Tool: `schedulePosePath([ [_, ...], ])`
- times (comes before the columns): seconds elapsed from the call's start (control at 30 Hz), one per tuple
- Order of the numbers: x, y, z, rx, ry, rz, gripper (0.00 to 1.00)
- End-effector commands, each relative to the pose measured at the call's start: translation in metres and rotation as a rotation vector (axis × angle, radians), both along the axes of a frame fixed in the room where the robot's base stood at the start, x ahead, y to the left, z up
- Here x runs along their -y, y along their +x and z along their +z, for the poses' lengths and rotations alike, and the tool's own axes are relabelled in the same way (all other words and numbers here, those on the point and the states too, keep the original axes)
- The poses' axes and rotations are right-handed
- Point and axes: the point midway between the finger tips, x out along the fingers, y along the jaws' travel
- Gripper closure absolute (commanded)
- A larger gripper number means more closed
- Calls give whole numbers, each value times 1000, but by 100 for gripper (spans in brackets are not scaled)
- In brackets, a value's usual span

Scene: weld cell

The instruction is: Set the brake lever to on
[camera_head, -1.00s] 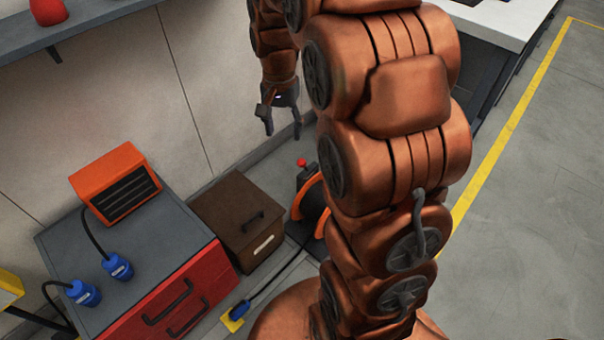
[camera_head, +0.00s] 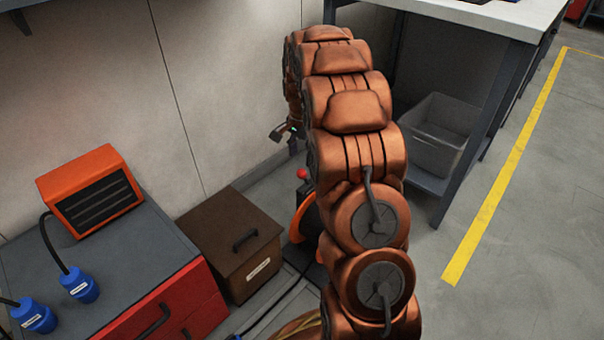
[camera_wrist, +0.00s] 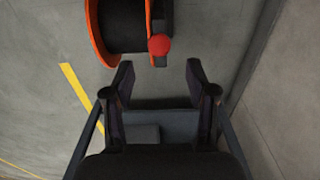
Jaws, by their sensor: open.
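The brake lever shows as a dark bar with a round red knob (camera_wrist: 159,45) at the side of an orange-rimmed drum (camera_wrist: 97,35). In the head view the red knob (camera_head: 302,173) stands above the orange-rimmed drum (camera_head: 300,222), partly hidden behind my arm. My gripper (camera_wrist: 160,70) is open and empty. In the wrist view its fingertips are just below the knob and spread to either side of it; I see no contact. In the head view my gripper (camera_head: 289,134) is small, above and slightly left of the knob. I cannot read any on or off marking.
A brown box (camera_head: 232,270) stands left of the drum. A red cabinet (camera_head: 185,312) with an orange unit (camera_head: 90,190) on top is further left. A workbench (camera_head: 485,22) with a grey bin (camera_head: 432,140) below is behind right. A yellow line (camera_head: 500,185) marks open floor.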

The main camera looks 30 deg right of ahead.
Motion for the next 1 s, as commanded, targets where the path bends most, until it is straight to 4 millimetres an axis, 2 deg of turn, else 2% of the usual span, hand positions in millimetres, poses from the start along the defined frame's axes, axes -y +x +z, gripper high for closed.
schedulePosePath([
  [0.4,-1,-1,-59,-3,1,2,43],
  [0.53,-1,-1,-67,-3,1,2,43],
  [0.77,-1,-1,-67,-2,1,2,43],
  [1.0,-1,-1,-67,-2,1,2,66],
])
